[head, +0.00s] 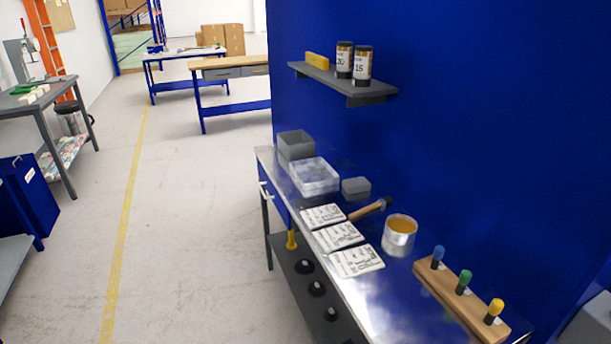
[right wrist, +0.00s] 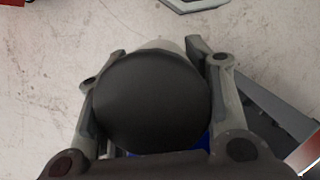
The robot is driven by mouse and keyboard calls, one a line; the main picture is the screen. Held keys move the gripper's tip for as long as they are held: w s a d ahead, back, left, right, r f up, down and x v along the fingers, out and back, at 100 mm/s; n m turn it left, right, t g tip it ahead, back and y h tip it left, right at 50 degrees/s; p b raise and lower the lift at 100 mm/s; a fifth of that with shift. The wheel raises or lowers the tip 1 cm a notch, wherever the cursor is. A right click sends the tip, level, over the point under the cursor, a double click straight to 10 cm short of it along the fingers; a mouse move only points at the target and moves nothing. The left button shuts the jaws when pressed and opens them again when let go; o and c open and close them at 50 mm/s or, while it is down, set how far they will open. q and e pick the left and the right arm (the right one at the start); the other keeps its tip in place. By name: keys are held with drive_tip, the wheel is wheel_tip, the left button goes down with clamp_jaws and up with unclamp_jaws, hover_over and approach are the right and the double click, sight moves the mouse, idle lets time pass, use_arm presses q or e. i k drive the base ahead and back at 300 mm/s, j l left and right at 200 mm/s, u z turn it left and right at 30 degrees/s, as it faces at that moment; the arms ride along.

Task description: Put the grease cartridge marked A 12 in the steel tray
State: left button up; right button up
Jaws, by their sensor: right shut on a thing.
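In the right wrist view my right gripper (right wrist: 155,50) is shut on a round thing with a broad black cap (right wrist: 152,103), its fingers on either side. A pale part shows just beyond the cap. No label on it can be read, so I cannot tell whether it is the cartridge A 12. The floor lies below it. In the head view, two black-capped cartridges, one (head: 344,60) and another (head: 362,66), stand upright on the wall shelf; their labels seem to end in 20 and 15. I cannot make out a steel tray. My left gripper is not in view.
The metal bench (head: 345,290) holds a clear box (head: 314,177), grey bins, several printed cards (head: 338,236), a brush or mallet, a tin (head: 400,234) and a wooden rack (head: 460,300). A yellow block (head: 317,61) is on the shelf (head: 340,80). Left floor is open.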

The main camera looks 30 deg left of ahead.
sight(307, 176)
drive_tip(key=i+j+u, duration=0.15)
drive_tip(key=j, duration=0.3)
drive_tip(key=i+j+u, duration=0.15)
drive_tip(key=j, duration=0.25)
drive_tip(key=i+j+u, duration=0.15)
drive_tip(key=j, duration=0.25)
drive_tip(key=i+j+u, duration=0.2)
drive_tip(key=j, duration=0.2)
drive_tip(key=i+j+u, duration=0.15)
drive_tip(key=i+j, duration=0.1)
drive_tip(key=j, duration=0.05)
